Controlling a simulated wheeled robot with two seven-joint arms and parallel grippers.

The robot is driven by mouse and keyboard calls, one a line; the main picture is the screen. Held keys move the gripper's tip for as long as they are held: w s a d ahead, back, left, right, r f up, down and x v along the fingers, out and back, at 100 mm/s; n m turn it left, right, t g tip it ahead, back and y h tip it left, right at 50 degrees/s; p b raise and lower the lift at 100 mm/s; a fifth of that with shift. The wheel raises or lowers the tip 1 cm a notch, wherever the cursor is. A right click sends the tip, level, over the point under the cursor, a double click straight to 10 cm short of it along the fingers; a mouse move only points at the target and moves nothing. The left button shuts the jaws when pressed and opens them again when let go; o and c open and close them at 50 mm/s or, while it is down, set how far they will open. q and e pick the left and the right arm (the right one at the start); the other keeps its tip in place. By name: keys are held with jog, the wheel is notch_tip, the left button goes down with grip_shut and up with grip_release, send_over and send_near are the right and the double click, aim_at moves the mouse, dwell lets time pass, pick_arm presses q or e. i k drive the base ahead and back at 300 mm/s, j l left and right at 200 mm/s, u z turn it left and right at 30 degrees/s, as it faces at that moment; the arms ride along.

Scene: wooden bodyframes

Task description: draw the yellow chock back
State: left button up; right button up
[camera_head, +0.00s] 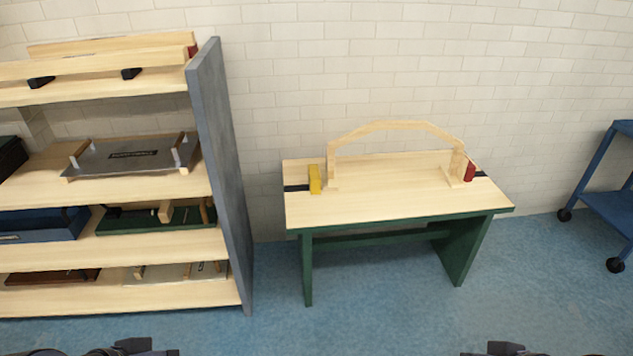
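The yellow chock (315,179) stands upright near the left end of the workbench top (400,199), on a dark strip. A light wooden arched frame (394,126) stands on the bench just right of it, with two feet on the top. A red chock (470,171) stands by the frame's right foot. My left gripper (130,347) shows only partly at the bottom edge, far from the bench. My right gripper (505,348) also shows only partly at the bottom edge. Fingertips of both are cut off, so their opening is hidden.
A shelf unit (218,170) with wooden boards, trays and boxes stands at the left, its grey side panel facing the bench. A blue wheeled cart (606,200) is at the right edge. The blue floor in front of the bench is clear. A white brick wall is behind.

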aim_at(314, 176)
jog(key=i+u, duration=0.25)
jog(key=i, duration=0.4)
jog(key=i+u, duration=0.25)
jog(key=i, duration=0.4)
jog(key=i+l+u, duration=0.2)
jog(key=i, duration=0.4)
